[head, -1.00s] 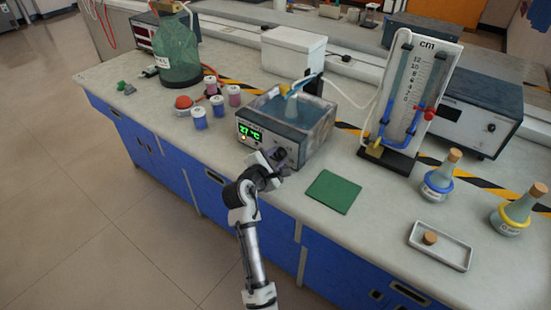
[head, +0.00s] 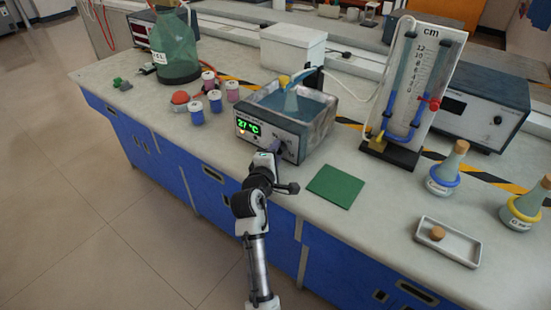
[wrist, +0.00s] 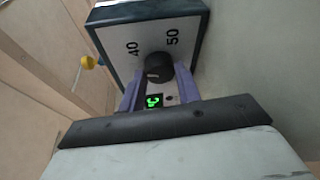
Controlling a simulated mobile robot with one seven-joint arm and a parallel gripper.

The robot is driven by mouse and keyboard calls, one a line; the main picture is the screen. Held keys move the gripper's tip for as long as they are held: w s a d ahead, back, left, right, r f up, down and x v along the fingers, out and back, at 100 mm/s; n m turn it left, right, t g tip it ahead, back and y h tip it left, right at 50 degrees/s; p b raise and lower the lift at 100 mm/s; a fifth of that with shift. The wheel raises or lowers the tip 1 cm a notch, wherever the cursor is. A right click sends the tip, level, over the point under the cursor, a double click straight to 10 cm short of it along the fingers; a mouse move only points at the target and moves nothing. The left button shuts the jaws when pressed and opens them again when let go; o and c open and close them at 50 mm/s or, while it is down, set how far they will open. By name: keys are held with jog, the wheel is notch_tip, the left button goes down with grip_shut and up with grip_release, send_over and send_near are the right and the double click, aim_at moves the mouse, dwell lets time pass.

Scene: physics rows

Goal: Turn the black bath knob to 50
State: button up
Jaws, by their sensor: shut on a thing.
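The water bath (head: 318,135) stands near the front edge of the bench, its green display (head: 248,129) reading 27 °C. Its black knob (wrist: 157,67) shows in the wrist view on the grey front panel, with the printed numbers 40 (wrist: 133,48) and 50 (wrist: 172,37) beyond it. My gripper (head: 280,150) is at the right part of the bath's front. In the wrist view its two purple fingers are shut on the knob, one on each side. A short pale mark shows on the knob, but its exact reading is unclear. In the head view my gripper largely hides the knob.
A green mat (head: 335,187) lies right of the bath. Several small capped jars (head: 197,113) stand to its left. A manometer stand (head: 412,90) is behind right, with flasks (head: 445,172) and a white tray (head: 447,243) farther right.

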jog(key=shift+f+m+b, duration=0.15)
jog(key=shift+m+b, duration=0.55)
jog(key=shift+b, duration=0.05)
jog(key=shift+t, duration=0.3)
jog(key=o, duration=1)
jog(key=shift+c, duration=0.2)
jog(key=b+v, duration=0.2)
jog(key=v, duration=1.2)
jog(key=shift+b, duration=0.35)
jog(key=shift+d, duration=0.1)
